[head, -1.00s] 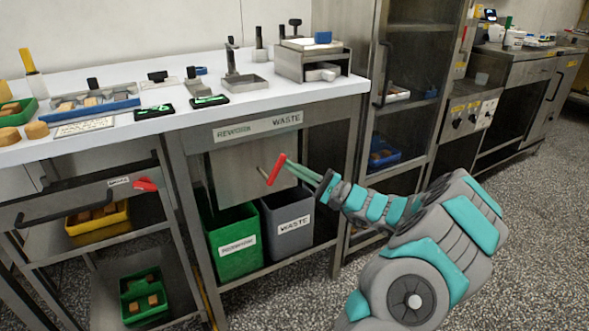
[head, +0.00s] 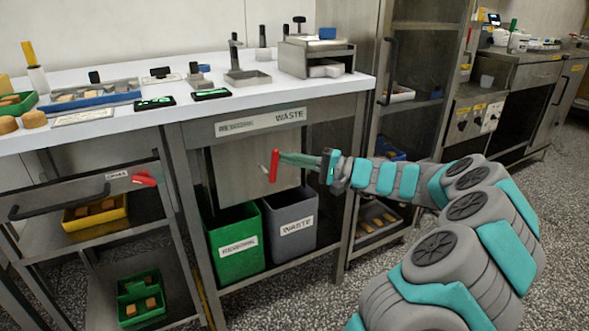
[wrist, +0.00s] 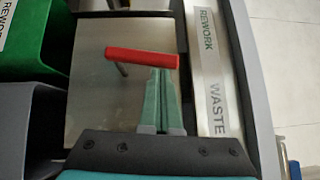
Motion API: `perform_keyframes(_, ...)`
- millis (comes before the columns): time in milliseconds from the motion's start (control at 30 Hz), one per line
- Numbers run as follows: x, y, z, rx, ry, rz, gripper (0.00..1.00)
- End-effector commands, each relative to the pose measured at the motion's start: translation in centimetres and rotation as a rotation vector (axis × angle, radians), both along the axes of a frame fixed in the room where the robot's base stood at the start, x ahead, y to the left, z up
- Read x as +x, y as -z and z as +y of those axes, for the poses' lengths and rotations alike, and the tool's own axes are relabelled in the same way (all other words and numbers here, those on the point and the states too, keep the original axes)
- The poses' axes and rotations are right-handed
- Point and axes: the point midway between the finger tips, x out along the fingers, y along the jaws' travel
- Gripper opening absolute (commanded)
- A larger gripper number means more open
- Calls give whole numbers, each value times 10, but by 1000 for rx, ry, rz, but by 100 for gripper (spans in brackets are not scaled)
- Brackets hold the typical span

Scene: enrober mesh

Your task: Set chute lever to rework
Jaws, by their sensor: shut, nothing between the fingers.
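The chute lever (head: 273,167) has a red bar handle on a thin stem, in front of a grey metal chute plate (head: 232,180) under the table. In the head view the handle stands nearly upright, its top leaning slightly right. My gripper (head: 283,156) is shut and empty, its teal fingers reaching from the right to the upper part of the handle. In the wrist view the red handle (wrist: 142,57) lies across the fingertips (wrist: 163,70); they appear to touch it near one end. The label strip (head: 258,122) reads REWORK at left and WASTE at right.
Below the chute stand a green bin (head: 236,243) at left and a grey WASTE bin (head: 291,224) at right. A table leg (head: 348,200) stands behind my arm. Open floor lies at right.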

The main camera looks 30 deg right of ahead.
Motion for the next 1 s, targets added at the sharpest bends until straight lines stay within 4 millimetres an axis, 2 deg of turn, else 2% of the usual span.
perform_keyframes(600,-1,-14,37,-541,1,-21,0)
perform_keyframes(1000,-2,-15,48,-698,-3,-23,0)
